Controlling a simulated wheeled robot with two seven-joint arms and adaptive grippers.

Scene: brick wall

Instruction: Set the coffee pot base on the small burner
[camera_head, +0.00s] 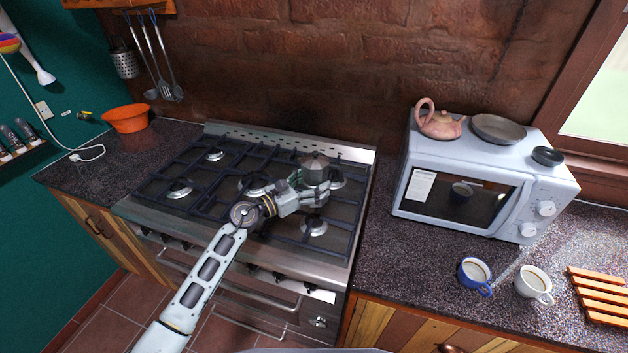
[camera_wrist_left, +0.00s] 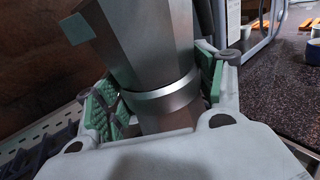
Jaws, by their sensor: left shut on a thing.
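The coffee pot (camera_head: 314,168) is a faceted grey metal pot above the right side of the stove. My left gripper (camera_head: 310,188) is shut on it, reaching in from the left over the front grates. In the left wrist view the pot (camera_wrist_left: 150,45) shows close up between the green finger pads, with a ring around its middle. Burners show at the right back (camera_head: 338,181), right front (camera_head: 314,226), centre (camera_head: 254,186), left back (camera_head: 215,155) and left front (camera_head: 180,188). I cannot tell whether the pot touches the grate. My right gripper is not in view.
A white microwave (camera_head: 535,190) stands right of the stove (camera_head: 230,230), with a pink teapot (camera_head: 440,124) and pan (camera_head: 498,128) on top. A blue mug (camera_head: 474,276), white mug (camera_head: 534,285) and wooden rack (camera_head: 600,296) are on the right counter. An orange bowl (camera_head: 127,118) sits left.

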